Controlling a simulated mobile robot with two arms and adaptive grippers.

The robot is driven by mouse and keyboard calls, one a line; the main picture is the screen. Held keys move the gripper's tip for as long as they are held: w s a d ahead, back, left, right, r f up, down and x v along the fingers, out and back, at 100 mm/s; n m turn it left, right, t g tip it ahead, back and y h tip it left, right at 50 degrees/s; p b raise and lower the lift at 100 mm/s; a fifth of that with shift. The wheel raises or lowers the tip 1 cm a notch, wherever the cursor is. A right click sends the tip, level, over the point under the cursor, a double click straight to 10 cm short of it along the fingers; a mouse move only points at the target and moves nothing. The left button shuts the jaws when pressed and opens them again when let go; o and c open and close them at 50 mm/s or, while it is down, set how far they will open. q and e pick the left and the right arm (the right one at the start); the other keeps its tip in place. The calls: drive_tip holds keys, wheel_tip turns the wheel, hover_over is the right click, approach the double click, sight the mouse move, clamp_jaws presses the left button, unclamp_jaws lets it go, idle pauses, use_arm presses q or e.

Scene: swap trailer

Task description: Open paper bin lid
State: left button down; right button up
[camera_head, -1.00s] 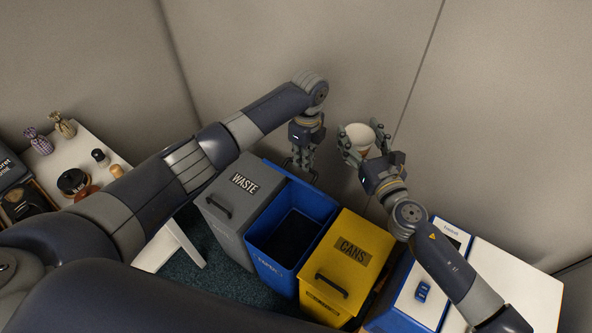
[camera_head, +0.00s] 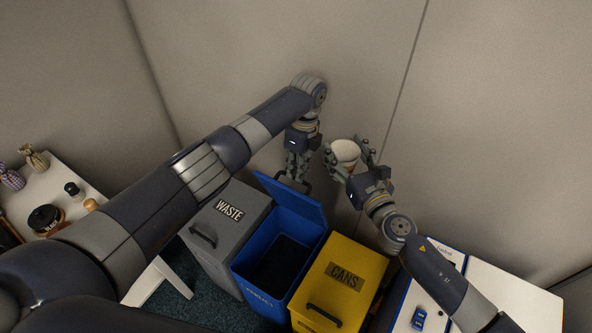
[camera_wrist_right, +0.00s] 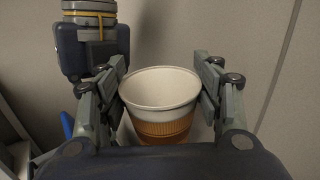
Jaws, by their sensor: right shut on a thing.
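The blue paper bin (camera_head: 251,249) stands between the grey WASTE bin and the yellow CANS bin. Its blue lid (camera_head: 292,203) is raised at the back, and the dark inside shows. My left gripper (camera_head: 297,168) points down at the lid's back side, close by a dark handle. Whether its fingers are shut is unclear. My right gripper (camera_head: 348,160) is shut on a paper cup (camera_head: 345,150), held upright above and behind the bins. The cup (camera_wrist_right: 160,110) also shows between the fingers in the right wrist view, white inside with a brown ribbed sleeve.
The grey WASTE bin (camera_head: 241,200) and yellow CANS bin (camera_head: 352,258) have shut lids. A white table (camera_head: 75,172) with bottles and jars is at left. A white table (camera_head: 505,290) is at right. Grey walls stand close behind the arms.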

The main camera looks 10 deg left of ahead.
use_arm(q)
drive_tip(key=shift+s+f, duration=0.25)
drive_tip(key=shift+f, duration=0.25)
drive_tip(key=shift+s+f, duration=0.2)
drive_tip(key=shift+f, duration=0.3)
use_arm(e)
drive_tip(key=shift+f, duration=0.15)
use_arm(q)
drive_tip(key=c, duration=1.7)
unclamp_jaws()
drive_tip(key=shift+w+f, duration=0.1)
drive_tip(key=shift+w, duration=0.1)
use_arm(e)
drive_tip(key=shift+w+f, duration=0.1)
drive_tip(key=shift+w, duration=0.05)
use_arm(q)
drive_tip(key=shift+r, duration=0.2)
